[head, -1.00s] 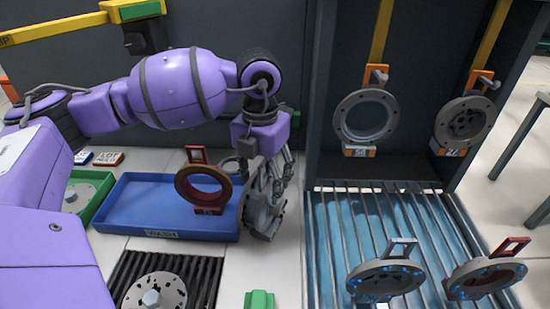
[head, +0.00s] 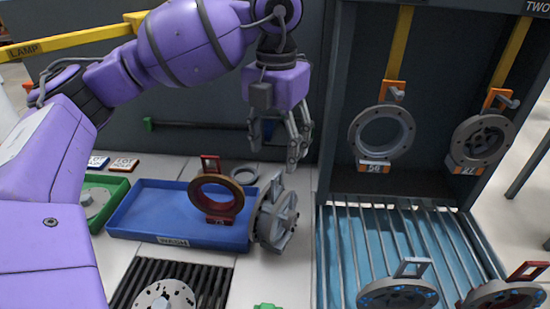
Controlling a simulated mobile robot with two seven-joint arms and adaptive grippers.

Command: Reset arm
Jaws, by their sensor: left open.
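My left gripper (head: 282,145) hangs from the purple arm, fingers pointing down, open and empty. It is above and apart from a grey spoked wheel part (head: 277,222). That part stands tilted at the right end of the blue wash tray (head: 140,222). A brown ring with a red tag (head: 215,196) is at the tray, in front of a thin grey ring (head: 244,175). My right gripper is not in view.
Two grey parts, a ring (head: 357,135) and a spoked disc (head: 460,148), hang on hooks at the right. Two tagged flanges (head: 398,293) (head: 508,298) sit on the slatted blue bay. A dark grate (head: 205,280) holds a spotted disc. A green tray (head: 112,205) is at the left.

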